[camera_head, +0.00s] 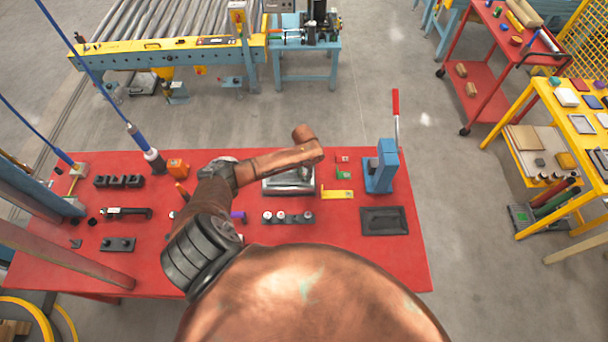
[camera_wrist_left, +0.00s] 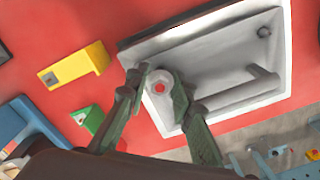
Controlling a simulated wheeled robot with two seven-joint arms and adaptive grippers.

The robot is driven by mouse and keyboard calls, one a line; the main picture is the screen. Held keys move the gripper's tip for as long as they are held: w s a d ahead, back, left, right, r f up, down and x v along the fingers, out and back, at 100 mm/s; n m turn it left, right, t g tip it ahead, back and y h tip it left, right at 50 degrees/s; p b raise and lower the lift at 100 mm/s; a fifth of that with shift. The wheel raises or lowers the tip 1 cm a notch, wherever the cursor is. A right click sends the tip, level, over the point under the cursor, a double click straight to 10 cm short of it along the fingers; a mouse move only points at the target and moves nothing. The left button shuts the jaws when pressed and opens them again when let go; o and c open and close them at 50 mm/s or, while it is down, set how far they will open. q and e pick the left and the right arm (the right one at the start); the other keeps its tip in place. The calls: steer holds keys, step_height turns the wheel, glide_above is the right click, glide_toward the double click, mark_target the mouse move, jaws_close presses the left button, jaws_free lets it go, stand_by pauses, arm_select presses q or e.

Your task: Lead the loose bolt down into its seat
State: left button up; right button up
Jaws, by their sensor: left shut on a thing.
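The loose bolt (camera_wrist_left: 159,87) has a pale round head with a red centre in the left wrist view. My left gripper (camera_wrist_left: 158,92) is shut on it, with one green-grey finger on each side. It is over a corner of a pale metal block (camera_wrist_left: 215,62), close to the block's top. The bolt's lower end and its seat are hidden, so I cannot tell how deep it sits. In the head view the metal block (camera_head: 281,188) lies on the red table, and my copper arm covers most of the gripper. My right gripper is not in view.
A raised bar (camera_wrist_left: 240,92) runs along the block. A yellow bracket (camera_head: 337,194), a small green part (camera_head: 344,175) and a blue stand (camera_head: 381,166) are to the right. A row of round-topped parts (camera_head: 287,217) lies in front. A black tray (camera_head: 384,220) is at front right.

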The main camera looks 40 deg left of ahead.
arm_select(q)
steer(key=shift+f, duration=0.55)
jaws_close()
steer(key=o, duration=1.1)
jaws_free()
steer(key=shift+f, duration=0.1)
steer(key=shift+o, duration=0.2)
step_height(320, 180, up, 12)
steer(key=shift+d, duration=0.1)
